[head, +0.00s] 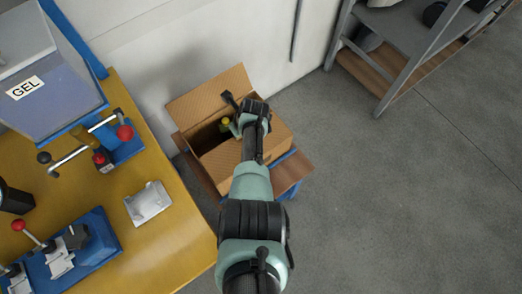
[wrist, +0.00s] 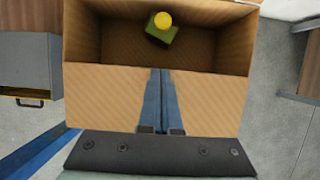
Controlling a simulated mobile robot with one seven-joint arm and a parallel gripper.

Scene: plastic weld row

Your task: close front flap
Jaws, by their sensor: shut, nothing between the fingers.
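An open cardboard box (head: 225,158) stands on a small brown table in the head view. One flap (head: 207,92) stands raised at its back edge. In the wrist view, a tan cardboard panel (wrist: 100,98) lies below the opening, and I take it as the front flap; its angle is hard to tell. My gripper (wrist: 161,72) is shut and empty, its fingers reaching across the middle of this panel; contact is unclear. In the head view my arm hides part of the box. A green item with a yellow cap (wrist: 161,27) is inside.
A yellow workbench (head: 165,240) with a GEL bin (head: 40,95), clamps and a metal plate (head: 148,203) stands at left. A grey shelf rack (head: 400,45) is at the upper right. The wall is close behind the box; floor at right is clear.

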